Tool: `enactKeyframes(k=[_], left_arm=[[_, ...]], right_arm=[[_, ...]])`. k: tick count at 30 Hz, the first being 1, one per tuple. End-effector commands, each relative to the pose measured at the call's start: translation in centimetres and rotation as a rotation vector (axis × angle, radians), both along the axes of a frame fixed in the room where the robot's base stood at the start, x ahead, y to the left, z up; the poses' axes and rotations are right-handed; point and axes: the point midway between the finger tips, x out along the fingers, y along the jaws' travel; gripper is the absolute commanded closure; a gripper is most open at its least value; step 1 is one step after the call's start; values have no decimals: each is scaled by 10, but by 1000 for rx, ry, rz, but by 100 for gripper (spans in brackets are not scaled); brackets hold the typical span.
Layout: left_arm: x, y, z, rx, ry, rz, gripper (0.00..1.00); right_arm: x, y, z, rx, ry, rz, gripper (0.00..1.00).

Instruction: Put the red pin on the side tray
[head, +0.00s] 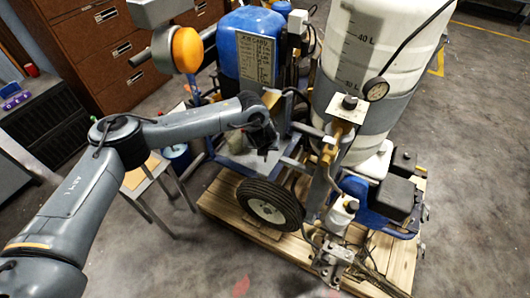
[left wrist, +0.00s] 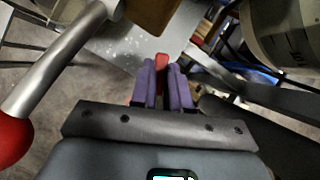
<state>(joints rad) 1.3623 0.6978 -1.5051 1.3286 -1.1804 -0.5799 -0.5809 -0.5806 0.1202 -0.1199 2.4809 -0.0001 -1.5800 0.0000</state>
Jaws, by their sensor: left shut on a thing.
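My left gripper (head: 264,142) reaches over the machine's frame, between the blue tank and the black wheel. In the left wrist view its purple fingers (left wrist: 161,88) are shut on the red pin (left wrist: 161,60), whose red end shows between and just beyond the fingertips. The pin is hidden in the head view. A grey metal plate (head: 248,163) lies below the gripper; it also shows in the left wrist view (left wrist: 128,52). A small side table (head: 140,180) stands left of the machine. I cannot tell which of these is the side tray. My right gripper is not in view.
The striper stands on a wooden pallet (head: 225,205), with a blue tank (head: 240,35), a large white tank (head: 360,60) and a wheel (head: 268,205). A red ball knob on a silver lever (left wrist: 12,140) is close to the left gripper. Open floor lies at the front.

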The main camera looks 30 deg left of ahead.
Motion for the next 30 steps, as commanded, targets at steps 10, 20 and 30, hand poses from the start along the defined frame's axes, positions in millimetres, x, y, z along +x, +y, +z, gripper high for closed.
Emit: enactKeyframes(k=[10,20,30], left_arm=[[-1,0,-36,1,2,-1,100],[0,0,-38,1,2,0,100],[0,0,-39,0,1,-1,59]], right_arm=[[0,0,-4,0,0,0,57],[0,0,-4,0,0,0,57],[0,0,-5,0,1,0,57]])
